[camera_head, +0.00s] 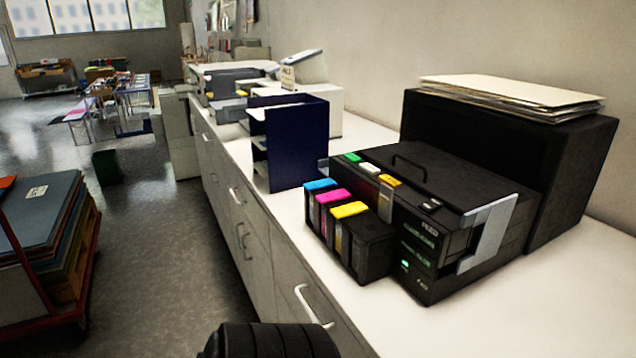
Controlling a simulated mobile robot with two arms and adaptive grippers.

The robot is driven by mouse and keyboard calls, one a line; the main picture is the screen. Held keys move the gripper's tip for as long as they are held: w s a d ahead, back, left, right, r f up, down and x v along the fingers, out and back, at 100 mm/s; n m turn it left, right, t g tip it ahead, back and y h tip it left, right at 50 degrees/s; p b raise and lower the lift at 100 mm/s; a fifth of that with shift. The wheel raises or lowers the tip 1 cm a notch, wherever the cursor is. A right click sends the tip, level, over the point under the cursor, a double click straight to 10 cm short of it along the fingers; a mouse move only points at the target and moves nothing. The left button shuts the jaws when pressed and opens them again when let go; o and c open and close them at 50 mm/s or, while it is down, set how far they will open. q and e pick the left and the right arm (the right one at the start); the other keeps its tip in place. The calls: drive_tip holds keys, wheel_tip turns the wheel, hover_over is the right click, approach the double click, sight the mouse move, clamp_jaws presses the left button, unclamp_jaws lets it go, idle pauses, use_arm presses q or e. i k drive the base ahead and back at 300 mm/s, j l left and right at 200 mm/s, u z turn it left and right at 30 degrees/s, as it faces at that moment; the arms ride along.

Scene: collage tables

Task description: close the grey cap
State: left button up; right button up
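A black printer (450,190) stands on the white counter. A black ink tank block (362,248) is at its left side, with a cyan cap (320,184), a magenta cap (334,196) and a yellow cap (350,210), all of which look lowered. A light grey angled panel (488,234) sits upright at the printer's front right corner. Small green, pale and yellow pieces lie along the printer's top left edge; the pale piece (371,167) is whitish. I cannot tell which part is the grey cap. Neither of my grippers is in view.
A black box (565,165) with a paper stack (510,96) on top stands behind the printer. A dark blue file holder (297,145) is farther along the white counter (580,300). The counter's front right is clear. A cart (50,250) stands at left.

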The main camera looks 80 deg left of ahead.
sight(387, 192)
drive_tip(key=u, duration=1.9)
drive_tip(key=k+j+z, duration=0.2)
drive_tip(key=i+j, duration=0.05)
drive_tip(key=j, duration=0.05)
